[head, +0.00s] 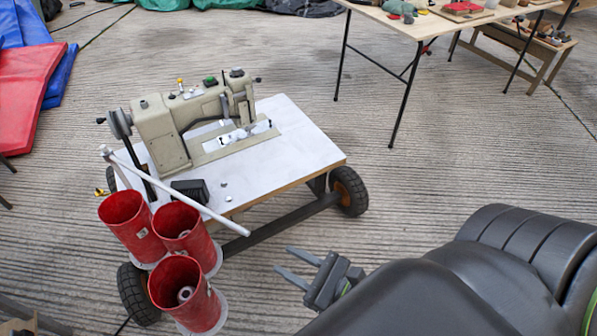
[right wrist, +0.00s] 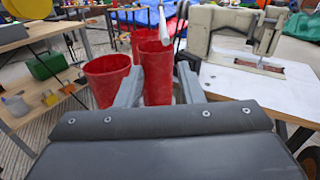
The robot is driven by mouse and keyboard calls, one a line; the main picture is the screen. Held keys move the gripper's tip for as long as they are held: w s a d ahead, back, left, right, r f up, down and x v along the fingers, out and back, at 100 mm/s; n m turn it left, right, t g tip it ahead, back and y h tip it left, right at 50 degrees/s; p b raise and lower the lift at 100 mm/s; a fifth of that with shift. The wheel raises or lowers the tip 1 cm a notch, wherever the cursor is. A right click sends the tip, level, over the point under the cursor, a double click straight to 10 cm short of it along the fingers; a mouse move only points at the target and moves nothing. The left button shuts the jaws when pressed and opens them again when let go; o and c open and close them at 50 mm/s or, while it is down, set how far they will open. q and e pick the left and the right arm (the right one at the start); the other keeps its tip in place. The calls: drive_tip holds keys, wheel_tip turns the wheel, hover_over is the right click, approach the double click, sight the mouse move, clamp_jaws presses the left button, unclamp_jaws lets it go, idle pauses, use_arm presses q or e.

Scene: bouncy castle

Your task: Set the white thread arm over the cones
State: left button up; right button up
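The white thread arm (head: 180,190) is a thin rod running from a pivot at the top of a short post, slanting down to the right in the head view. Its free end lies to the right of the red cones, over the cart's front edge. Three red cones (head: 126,222), (head: 182,232), (head: 187,294) stand on pale round bases beside the cart. My right gripper (head: 286,262) is open and empty, right of the cones and apart from the rod's end. In the right wrist view a red cone (right wrist: 156,75) shows beyond its spread fingers, with a pale rod (right wrist: 163,25) above. My left gripper is out of view.
A beige sewing machine (head: 190,120) stands on a white-topped wheeled cart (head: 290,150). A black box (head: 190,188) lies on the cart top near the rod. A table (head: 450,22) stands at the back right. The floor right of the cart is clear.

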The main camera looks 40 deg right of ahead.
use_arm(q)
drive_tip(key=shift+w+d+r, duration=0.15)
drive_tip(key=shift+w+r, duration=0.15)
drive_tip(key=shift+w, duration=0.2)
use_arm(e)
drive_tip(key=shift+s+d, duration=0.3)
drive_tip(key=shift+s, duration=0.35)
